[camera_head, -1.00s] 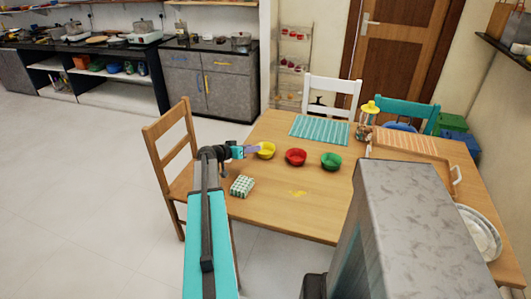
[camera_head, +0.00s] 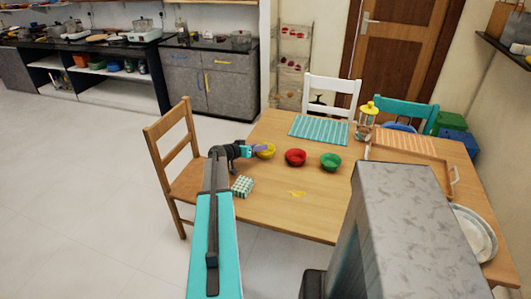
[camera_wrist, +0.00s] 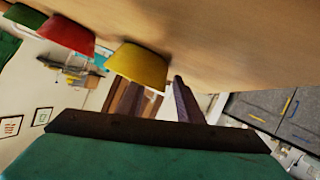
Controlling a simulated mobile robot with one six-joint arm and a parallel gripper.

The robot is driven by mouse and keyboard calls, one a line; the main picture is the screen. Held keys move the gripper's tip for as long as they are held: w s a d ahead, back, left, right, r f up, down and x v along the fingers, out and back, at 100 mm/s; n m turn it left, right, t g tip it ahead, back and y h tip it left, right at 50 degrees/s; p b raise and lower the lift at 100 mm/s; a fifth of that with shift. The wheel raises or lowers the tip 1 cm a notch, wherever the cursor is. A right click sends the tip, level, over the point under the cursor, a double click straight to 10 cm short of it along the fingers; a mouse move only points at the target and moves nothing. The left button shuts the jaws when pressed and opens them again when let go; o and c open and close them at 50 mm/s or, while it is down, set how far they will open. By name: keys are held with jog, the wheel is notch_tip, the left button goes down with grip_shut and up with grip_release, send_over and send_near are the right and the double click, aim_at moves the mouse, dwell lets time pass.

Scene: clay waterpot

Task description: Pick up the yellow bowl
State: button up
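The yellow bowl (camera_head: 267,151) sits upright on the wooden table (camera_head: 285,210), left of the red bowl (camera_head: 295,158) and the green bowl (camera_head: 331,162). My gripper (camera_head: 259,148) is at the yellow bowl's left side, at about its height. In the wrist view, which is tilted with the table at the top, the yellow bowl (camera_wrist: 140,66) is close ahead. The two fingers (camera_wrist: 152,84) stand apart, and the bowl's near edge overlaps the left finger and the gap. I cannot tell whether a finger touches the bowl. The red bowl (camera_wrist: 66,35) lies farther left there.
A green-and-white checked box (camera_head: 242,186) is on the table near my arm. A wooden chair (camera_head: 172,155) stands left of the table. The table's front middle is mostly clear.

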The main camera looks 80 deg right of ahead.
grip_shut()
dwell(0.3)
jog(key=shift+r+b, duration=0.35)
jog(key=shift+r, duration=0.35)
jog(key=shift+s+a+r+b, duration=0.1)
jog(key=shift+a+r+b, duration=0.15)
jog(key=shift+r, duration=0.3)
jog(key=shift+a+r+b, duration=0.25)
jog(key=shift+r, duration=0.25)
jog(key=s+a+b, duration=0.1)
jog(key=a, duration=0.4)
jog(key=s+a+r+b, duration=0.1)
jog(key=a, duration=0.3)
jog(key=s+a+b, duration=0.1)
jog(key=a, duration=0.4)
jog(key=shift+a+r+b, duration=0.25)
jog(key=shift+a+b, duration=0.1)
